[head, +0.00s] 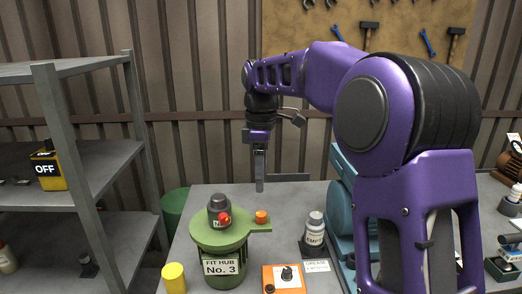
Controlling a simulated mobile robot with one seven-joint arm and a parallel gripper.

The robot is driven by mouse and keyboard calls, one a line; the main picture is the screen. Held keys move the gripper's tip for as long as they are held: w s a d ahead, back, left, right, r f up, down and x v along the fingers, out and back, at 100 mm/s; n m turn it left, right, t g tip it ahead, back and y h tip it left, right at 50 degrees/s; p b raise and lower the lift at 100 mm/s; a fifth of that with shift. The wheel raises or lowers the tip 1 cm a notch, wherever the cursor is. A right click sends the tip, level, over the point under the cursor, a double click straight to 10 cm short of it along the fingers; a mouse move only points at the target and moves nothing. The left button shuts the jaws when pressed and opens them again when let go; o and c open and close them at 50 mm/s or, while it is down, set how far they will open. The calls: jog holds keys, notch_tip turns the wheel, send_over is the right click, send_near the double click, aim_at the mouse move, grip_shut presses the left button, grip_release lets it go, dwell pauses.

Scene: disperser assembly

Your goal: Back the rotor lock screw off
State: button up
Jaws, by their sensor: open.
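A green fixture (213,240) labelled "FIT HUB No. 3" stands on the grey workbench. A dark grey hub (217,203) sits upright on its round top, with a red knob (225,218) on its near side. An orange knob (262,216) stands on the fixture's side arm, to the right. I cannot tell for sure which knob is the rotor lock screw. My gripper (260,187) points down above the bench, behind the orange knob and apart from it. It is open; its fingers are seen nearly edge-on, and nothing shows between them.
A yellow cylinder (174,278) stands left of the fixture. An orange box with a black knob (283,279), a bottle (315,228) and a blue-green machine (341,215) are on the right. Metal shelving (95,188) stands left. My arm hides part of the right side.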

notch_tip(320, 180, up, 7)
jog(key=shift+f, duration=0.15)
